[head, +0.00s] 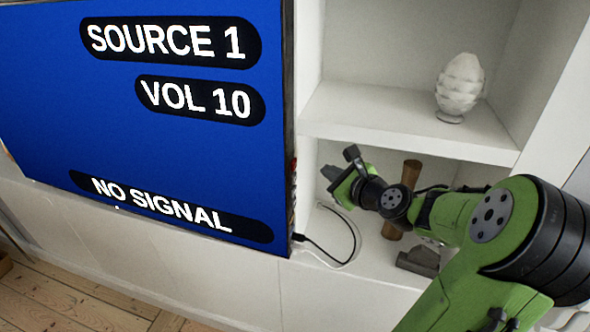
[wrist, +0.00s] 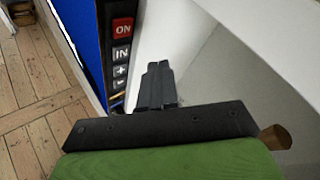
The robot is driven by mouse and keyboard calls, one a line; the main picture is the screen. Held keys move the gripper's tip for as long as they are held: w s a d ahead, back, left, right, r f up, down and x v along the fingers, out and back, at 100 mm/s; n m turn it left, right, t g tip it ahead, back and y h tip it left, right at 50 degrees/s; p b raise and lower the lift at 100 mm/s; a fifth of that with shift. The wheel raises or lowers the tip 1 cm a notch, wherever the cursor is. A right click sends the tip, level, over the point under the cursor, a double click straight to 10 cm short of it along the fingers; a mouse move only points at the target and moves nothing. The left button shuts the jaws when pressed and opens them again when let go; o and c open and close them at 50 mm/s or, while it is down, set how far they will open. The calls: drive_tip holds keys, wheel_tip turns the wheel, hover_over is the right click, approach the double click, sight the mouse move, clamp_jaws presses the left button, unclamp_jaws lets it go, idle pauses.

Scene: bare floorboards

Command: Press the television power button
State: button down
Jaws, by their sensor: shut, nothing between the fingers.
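The television (head: 150,130) is on the left in the head view, its blue screen lit with "SOURCE 1", "VOL 10" and "NO SIGNAL". Its side edge carries a column of buttons. The red ON button (wrist: 123,28) is the top one in the wrist view, above the IN button (wrist: 121,54) and smaller plus and minus buttons. In the head view a red spot (head: 293,165) shows on that edge. My gripper (head: 329,172) is just right of that edge. Its fingers (wrist: 158,70) are shut and empty, apart from the red button and to its right in the wrist view.
White shelving (head: 400,130) stands right of the television. A white ornament (head: 460,88) sits on the upper shelf. A brown wooden object (head: 410,175) and a grey object (head: 418,260) are behind my arm. A black cable (head: 325,252) runs from the television's lower edge.

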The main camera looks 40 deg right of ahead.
sight(294, 164)
drive_tip(key=shift+w+a, duration=0.65)
drive_tip(key=shift+w, duration=0.25)
drive_tip(key=shift+w+a, duration=0.65)
drive_tip(key=shift+w, duration=0.25)
idle(0.6)
drive_tip(key=shift+w+a+p, duration=0.25)
drive_tip(key=shift+w+p, duration=0.05)
drive_tip(key=shift+w, duration=0.05)
drive_tip(key=shift+w+a, duration=0.25)
drive_tip(key=shift+w, duration=0.1)
idle(0.6)
drive_tip(key=shift+s, duration=0.1)
drive_tip(key=shift+s+d+p, duration=0.5)
drive_tip(key=shift+s, duration=0.1)
drive_tip(key=shift+s, duration=0.1)
